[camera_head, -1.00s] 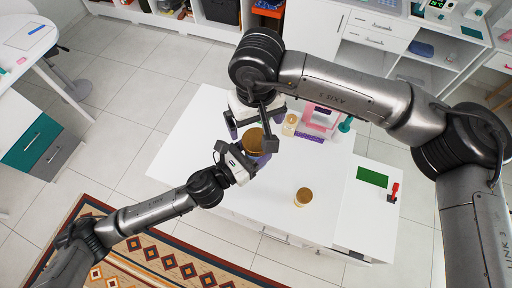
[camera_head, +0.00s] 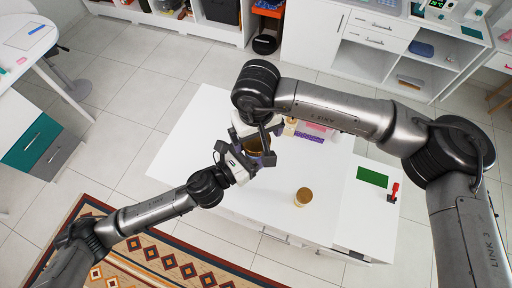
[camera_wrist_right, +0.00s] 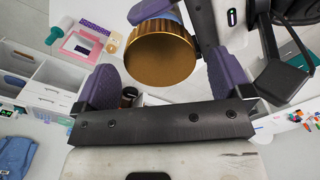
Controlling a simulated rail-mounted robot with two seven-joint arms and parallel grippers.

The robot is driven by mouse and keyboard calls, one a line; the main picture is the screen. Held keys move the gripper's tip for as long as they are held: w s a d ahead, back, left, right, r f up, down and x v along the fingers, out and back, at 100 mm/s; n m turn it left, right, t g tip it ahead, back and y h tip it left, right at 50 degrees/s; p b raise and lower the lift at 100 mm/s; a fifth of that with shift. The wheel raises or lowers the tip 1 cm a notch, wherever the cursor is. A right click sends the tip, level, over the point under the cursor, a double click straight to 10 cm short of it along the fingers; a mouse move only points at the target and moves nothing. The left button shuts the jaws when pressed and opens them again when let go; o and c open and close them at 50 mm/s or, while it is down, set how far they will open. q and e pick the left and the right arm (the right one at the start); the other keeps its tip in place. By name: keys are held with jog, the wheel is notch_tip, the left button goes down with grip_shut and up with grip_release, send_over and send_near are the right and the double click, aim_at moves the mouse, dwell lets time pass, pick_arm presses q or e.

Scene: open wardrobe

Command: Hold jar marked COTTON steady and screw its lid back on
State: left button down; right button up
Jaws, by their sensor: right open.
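My right gripper (camera_head: 254,142) is open around the lid from above. My left gripper (camera_head: 246,162) is at the jar's lower left side; its fingers are mostly hidden, so I cannot tell whether they grip it. Whether the lid sits fully on the jar is hidden.
Another gold-topped jar (camera_head: 303,197) stands on the front part of the white table (camera_head: 205,140). A green panel (camera_head: 372,176) and a red item (camera_head: 395,190) lie at right.

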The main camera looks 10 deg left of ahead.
jog(key=shift+f, duration=1)
jog(key=shift+c, duration=0.5)
